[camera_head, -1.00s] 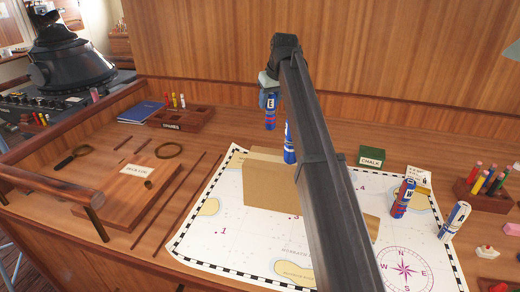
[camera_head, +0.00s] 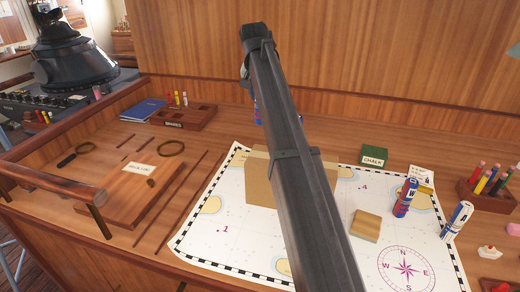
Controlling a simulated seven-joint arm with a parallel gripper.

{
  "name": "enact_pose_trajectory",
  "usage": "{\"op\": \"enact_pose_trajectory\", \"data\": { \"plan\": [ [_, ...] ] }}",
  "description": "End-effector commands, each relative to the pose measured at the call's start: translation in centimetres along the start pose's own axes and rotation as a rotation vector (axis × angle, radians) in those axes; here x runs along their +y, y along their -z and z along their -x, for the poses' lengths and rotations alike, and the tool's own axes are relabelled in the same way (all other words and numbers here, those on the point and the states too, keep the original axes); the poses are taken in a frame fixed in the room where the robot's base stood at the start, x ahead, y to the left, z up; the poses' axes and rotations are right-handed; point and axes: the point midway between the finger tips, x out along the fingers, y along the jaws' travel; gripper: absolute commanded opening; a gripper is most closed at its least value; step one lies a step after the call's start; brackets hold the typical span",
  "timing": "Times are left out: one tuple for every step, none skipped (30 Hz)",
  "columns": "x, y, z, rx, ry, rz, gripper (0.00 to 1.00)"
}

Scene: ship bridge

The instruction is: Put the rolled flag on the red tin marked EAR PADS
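Two more blue-and-white rolls stand at the right: one (camera_head: 405,197) on the chart with red marks, the other (camera_head: 456,219) near the chart's right edge. No red tin marked EAR PADS shows; my arm covers part of the desk.
A cardboard box (camera_head: 259,178) stands on the chart (camera_head: 215,215), partly behind my arm. A small wooden block (camera_head: 366,225) lies right of it. A green CHALK tin (camera_head: 374,155), a pencil holder (camera_head: 485,198) and a wooden rack (camera_head: 185,120) stand around. A rail (camera_head: 50,183) edges the left.

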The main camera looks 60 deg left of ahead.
Motion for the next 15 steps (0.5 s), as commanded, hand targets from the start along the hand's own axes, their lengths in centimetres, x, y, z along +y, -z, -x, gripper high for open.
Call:
{"op": "enact_pose_trajectory", "data": {
  "plan": [
    [-0.1,0.0,0.0,0.0,-0.009,-0.02,0.11],
    [-0.1,0.0,0.0,0.0,-0.013,-0.031,0.11],
    [-0.1,0.0,-0.1,-0.001,-0.017,-0.042,0.11],
    [0.0,-0.1,-0.2,-0.001,-0.02,-0.047,0.11],
    [0.0,-0.2,-0.3,-0.001,-0.022,-0.052,0.11],
    [0.0,-0.3,-0.6,-0.001,-0.023,-0.056,0.11],
    [0.0,-0.4,-0.8,-0.001,-0.024,-0.058,0.11],
    [0.0,-0.6,-1.1,-0.001,-0.024,-0.058,0.11],
    [0.0,-0.8,-1.6,-0.001,-0.024,-0.058,0.11],
    [0.0,-1.0,-2.0,-0.001,-0.024,-0.058,0.11],
    [0.0,-1.2,-2.4,-0.001,-0.024,-0.058,0.11],
    [0.1,-1.4,-3.1,-0.001,-0.024,-0.057,0.11],
    [0.1,-1.6,-3.6,-0.002,-0.024,-0.057,0.11],
    [0.1,-1.9,-4.0,-0.002,-0.024,-0.057,0.11],
    [0.1,-2.1,-4.6,-0.002,-0.024,-0.057,0.11]
  ]
}}
